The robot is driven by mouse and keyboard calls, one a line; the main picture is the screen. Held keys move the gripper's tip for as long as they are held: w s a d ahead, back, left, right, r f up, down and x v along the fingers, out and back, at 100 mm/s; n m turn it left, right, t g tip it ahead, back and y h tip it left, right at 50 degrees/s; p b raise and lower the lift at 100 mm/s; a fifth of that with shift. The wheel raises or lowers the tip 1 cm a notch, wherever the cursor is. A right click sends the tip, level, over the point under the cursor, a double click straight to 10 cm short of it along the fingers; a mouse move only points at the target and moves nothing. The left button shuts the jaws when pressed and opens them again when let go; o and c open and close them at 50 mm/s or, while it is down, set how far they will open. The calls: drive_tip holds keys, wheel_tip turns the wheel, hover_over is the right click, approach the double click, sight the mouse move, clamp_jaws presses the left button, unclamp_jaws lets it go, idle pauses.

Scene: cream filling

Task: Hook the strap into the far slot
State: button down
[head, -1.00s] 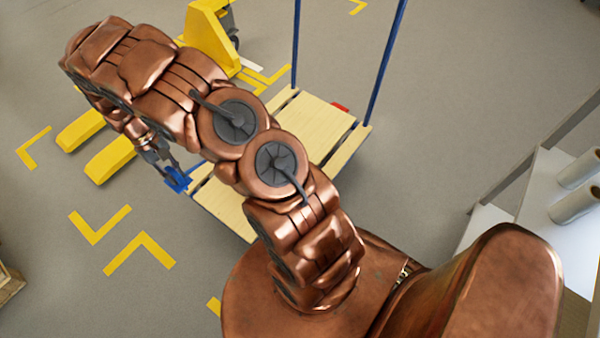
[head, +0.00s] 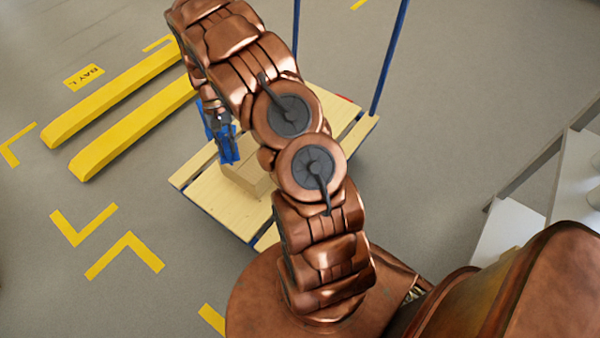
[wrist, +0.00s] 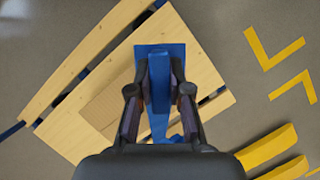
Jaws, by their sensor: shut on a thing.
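My gripper (head: 222,128) is shut on a blue piece (head: 229,157), which I take to be the strap. In the wrist view my gripper (wrist: 160,80) has the blue piece (wrist: 158,95) between its fingers, with a wider flat blue part at the fingertips and a blue end nearer my wrist. It is over the slatted wooden platform (head: 207,197) of a cart with blue posts. Dark gaps show between the slats; the wrist view shows the platform (wrist: 195,70) too. I cannot tell which gap is the far slot, or whether the blue piece touches the wood.
A cardboard box (head: 245,178) sits on the platform, close beside my gripper; it also shows in the wrist view (wrist: 108,103). Yellow forks (head: 130,130) lie left of the cart. A blue post (head: 388,60) rises at the back right.

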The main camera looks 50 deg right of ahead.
drive_tip(key=s+d+f+m+t+y+b, duration=0.1)
drive_tip(key=s+d+f+m+b, duration=0.4)
drive_tip(key=d+f+b, duration=0.5)
drive_tip(key=s+d+f+m+t+y+b, duration=0.1)
drive_tip(key=s+d+f+m+b, duration=0.4)
drive_tip(key=d+f+b, duration=0.5)
wheel_tip(320, 180, down, 2)
drive_tip(key=t+b, duration=0.1)
drive_tip(key=b, duration=0.3)
drive_tip(key=shift+s+d+m, duration=0.3)
drive_tip(key=shift+s, duration=0.05)
drive_tip(key=shift+f, duration=0.1)
wheel_tip(320, 180, down, 10)
drive_tip(key=b, duration=0.3)
drive_tip(key=shift+f, duration=0.25)
drive_tip(key=c, duration=1)
unclamp_jaws()
